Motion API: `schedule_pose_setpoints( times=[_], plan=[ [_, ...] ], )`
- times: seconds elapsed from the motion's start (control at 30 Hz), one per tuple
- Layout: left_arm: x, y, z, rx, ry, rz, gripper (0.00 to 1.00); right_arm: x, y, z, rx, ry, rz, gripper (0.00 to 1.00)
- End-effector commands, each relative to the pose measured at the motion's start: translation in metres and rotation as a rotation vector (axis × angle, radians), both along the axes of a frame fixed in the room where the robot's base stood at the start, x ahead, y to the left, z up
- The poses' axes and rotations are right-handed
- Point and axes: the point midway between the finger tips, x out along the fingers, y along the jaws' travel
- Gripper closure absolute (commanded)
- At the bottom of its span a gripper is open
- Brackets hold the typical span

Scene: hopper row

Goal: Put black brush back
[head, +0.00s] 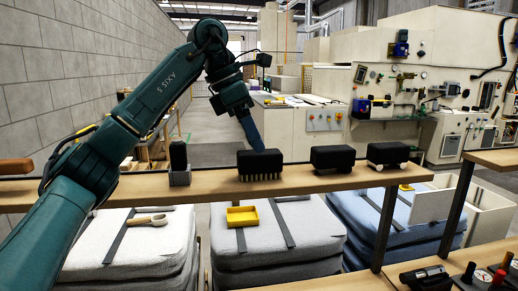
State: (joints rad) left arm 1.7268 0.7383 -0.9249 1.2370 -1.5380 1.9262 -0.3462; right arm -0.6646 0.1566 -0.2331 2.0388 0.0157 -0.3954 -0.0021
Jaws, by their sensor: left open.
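A black brush (260,162) with pale bristles pointing down stands on the wooden shelf (215,188). Two more black blocks stand to its right, a middle one (332,157) and a far right one (388,154) with pale feet; whether these are brushes too I cannot tell. My left gripper (253,137) is open and points down at the top rear of the bristled brush. The brush hides the fingertips, so contact is unclear. My right gripper is not in view.
A dark upright holder (179,163) stands on the shelf left of the brush. Below are padded grey stacks, with a yellow tray (242,216) and a wooden spoon-like tool (148,219). A shelf post (384,228) stands at right. Black tools lie at lower right.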

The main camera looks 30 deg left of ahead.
Motion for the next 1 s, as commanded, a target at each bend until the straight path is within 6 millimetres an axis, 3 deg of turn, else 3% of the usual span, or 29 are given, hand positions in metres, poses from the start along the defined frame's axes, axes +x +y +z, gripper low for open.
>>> schedule_pose_setpoints(
  times=[0.1, 0.33, 1.0],
  plan=[
    [-0.007, 0.009, 0.028, -0.002, -0.003, 0.0, 0.38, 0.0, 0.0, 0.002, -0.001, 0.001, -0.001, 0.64],
    [-0.017, 0.022, 0.064, 0.001, -0.001, 0.0, 0.38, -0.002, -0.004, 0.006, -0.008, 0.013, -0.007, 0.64],
    [-0.019, 0.025, 0.071, -0.001, 0.001, -0.002, 0.38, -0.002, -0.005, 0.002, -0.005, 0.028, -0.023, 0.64]
  ],
)
